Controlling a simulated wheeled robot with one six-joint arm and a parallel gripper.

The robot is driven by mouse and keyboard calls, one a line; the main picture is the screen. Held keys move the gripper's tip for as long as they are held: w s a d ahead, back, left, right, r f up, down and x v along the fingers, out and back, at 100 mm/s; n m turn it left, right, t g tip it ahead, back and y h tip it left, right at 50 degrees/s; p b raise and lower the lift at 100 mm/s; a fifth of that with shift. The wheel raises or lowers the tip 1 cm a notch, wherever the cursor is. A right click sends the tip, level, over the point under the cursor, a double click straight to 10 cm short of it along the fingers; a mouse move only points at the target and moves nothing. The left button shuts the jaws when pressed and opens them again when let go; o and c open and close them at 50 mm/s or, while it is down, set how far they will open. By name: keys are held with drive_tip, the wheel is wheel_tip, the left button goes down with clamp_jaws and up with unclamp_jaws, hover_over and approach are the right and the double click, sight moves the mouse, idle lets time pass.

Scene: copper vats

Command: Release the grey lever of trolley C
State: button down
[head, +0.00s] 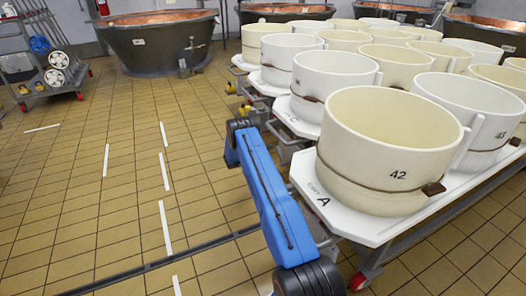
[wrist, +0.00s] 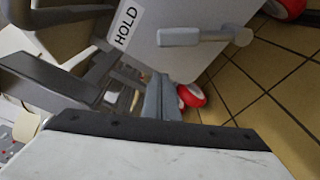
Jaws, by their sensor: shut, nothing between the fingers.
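Trolley C (head: 293,121) is the white-topped trolley behind trolley A (head: 345,225) in the head view; a letter C is on its front corner. In the wrist view a grey lever (wrist: 205,37) with a rounded end lies across a pale grey panel (wrist: 180,62), right of a white HOLD label (wrist: 125,25). The frames do not show which trolley this panel belongs to. My gripper (wrist: 165,82) is shut and empty below the lever in the picture, apart from it as far as I can tell. Its fingers cannot be made out in the head view.
Cream and white moulds, one marked 42 (head: 385,150), crowd the trolleys. Grey bars (wrist: 50,80) are at left in the wrist view, and red wheels (wrist: 192,96) are beyond my fingers. Copper vats (head: 160,42) stand at the back.

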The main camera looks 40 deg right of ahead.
drive_tip(key=shift+s+d+r, duration=0.1)
drive_tip(key=shift+s+r, duration=0.15)
drive_tip(key=shift+s, duration=0.35)
drive_tip(key=shift+s+d+r, duration=0.1)
drive_tip(key=shift+s+r, duration=0.15)
drive_tip(key=shift+s, duration=0.35)
drive_tip(key=shift+s+d+r, duration=0.1)
drive_tip(key=shift+s+r, duration=0.15)
drive_tip(key=shift+s, duration=0.35)
drive_tip(key=shift+s+r, duration=0.1)
drive_tip(key=s+a+r+m+h, duration=0.1)
drive_tip(key=s+a+r+m, duration=0.1)
drive_tip(key=s+m, duration=1)
drive_tip(key=shift+s+a+m+g, duration=0.3)
drive_tip(key=shift+a+m, duration=0.25)
drive_tip(key=shift+m, duration=0.15)
drive_tip(key=shift+s+f, duration=0.1)
drive_tip(key=shift+s, duration=0.05)
